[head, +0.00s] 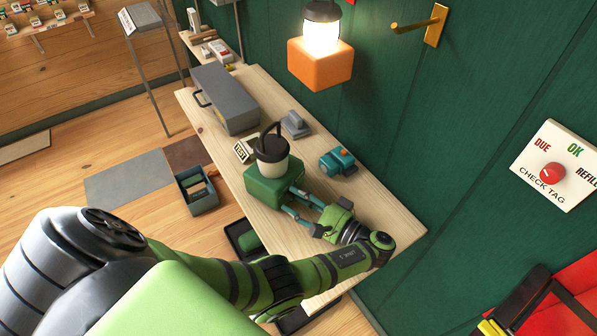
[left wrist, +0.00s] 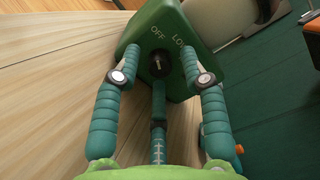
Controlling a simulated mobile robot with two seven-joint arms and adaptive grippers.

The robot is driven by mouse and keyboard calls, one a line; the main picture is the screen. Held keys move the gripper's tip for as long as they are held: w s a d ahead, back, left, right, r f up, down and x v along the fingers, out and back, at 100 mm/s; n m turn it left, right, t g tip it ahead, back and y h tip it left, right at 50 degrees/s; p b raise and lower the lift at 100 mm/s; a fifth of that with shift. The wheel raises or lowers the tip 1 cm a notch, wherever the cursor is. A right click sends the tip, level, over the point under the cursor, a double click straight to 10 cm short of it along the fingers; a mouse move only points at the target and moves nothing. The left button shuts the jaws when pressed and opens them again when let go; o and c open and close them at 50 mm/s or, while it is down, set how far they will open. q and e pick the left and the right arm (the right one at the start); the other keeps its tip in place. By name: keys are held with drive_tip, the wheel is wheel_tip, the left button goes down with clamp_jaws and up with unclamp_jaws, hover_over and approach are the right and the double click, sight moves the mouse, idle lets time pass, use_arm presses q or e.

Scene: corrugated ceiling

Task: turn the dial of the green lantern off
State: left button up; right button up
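The green lantern (head: 272,184) stands upright on the wooden bench, with a white globe and a dark top. In the left wrist view its green body (left wrist: 150,28) shows the words OFF and LOW above a small dark dial (left wrist: 159,65) with a pale mark. I cannot tell the mark's setting. My left gripper (head: 296,202) reaches the lantern's front from the right. In the left wrist view the teal fingers of the left gripper (left wrist: 160,60) are spread on both sides of the dial, with another finger below it. Contact is unclear. My right gripper is not in view.
The bench (head: 385,205) also holds a grey toolbox (head: 225,98), a TEST card (head: 243,150), a grey block-like item (head: 295,125) and a teal item (head: 338,162). A lit orange lantern (head: 320,62) is beside the green wall. A CHECK TAG dial panel (head: 555,165) is at right.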

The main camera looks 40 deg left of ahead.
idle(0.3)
use_arm(q)
drive_tip(key=shift+r, duration=0.6)
wheel_tip(320, 180, up, 9)
drive_tip(key=shift+s+f, duration=0.1)
drive_tip(key=shift+f, duration=0.05)
idle(0.4)
